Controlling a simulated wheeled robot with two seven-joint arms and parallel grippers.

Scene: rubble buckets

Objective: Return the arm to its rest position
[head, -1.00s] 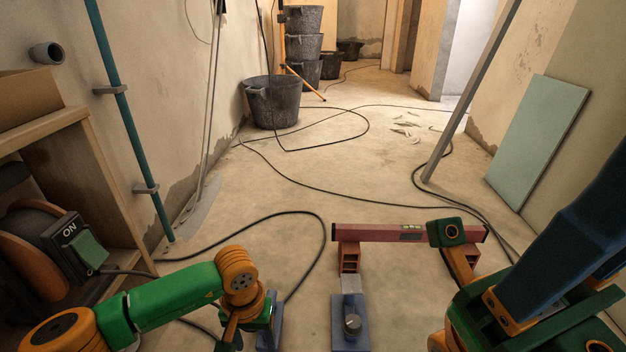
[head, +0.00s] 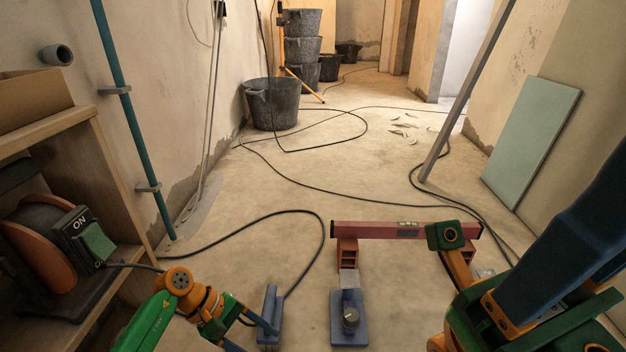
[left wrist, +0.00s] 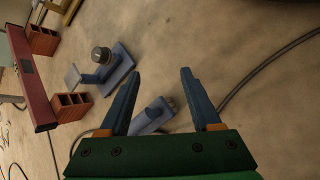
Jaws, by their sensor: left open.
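My left arm comes in at the lower left of the head view, bent back towards me.
A red spirit level (head: 370,230) rests across red hollow bricks (head: 347,255). A blue base with a grey knob (head: 350,332) stands in front. A wooden shelf (head: 60,142) holding a cable reel (head: 38,240) is at left. Black cable (head: 240,226) crosses the floor. Buckets (head: 272,104) stand farther back.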

